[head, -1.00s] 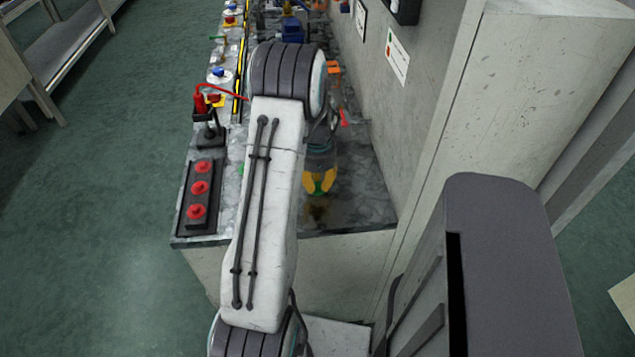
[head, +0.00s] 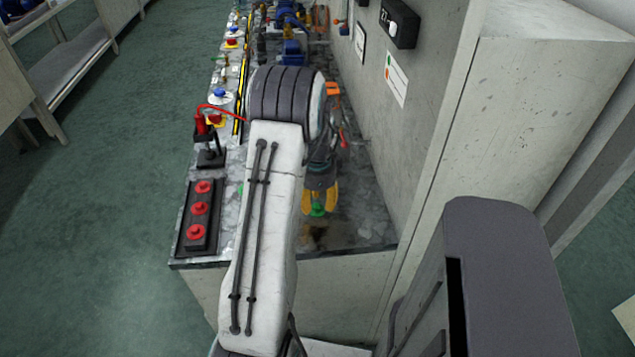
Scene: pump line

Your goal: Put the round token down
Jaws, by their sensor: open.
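My gripper (head: 319,200) has yellow fingers and points down over the near right part of the worktop. It is open. A small green piece, which looks like the round token (head: 318,209), shows between and just in front of the fingertips. I cannot tell whether it touches the worktop or a finger. My arm hides part of the worktop to the left of the gripper.
The stone worktop (head: 365,225) is bare beside the gripper, up to the wall. A black block with red knobs (head: 199,208) and a red tool on a stand (head: 205,138) are at the left edge. Blue pumps (head: 292,50) stand farther back.

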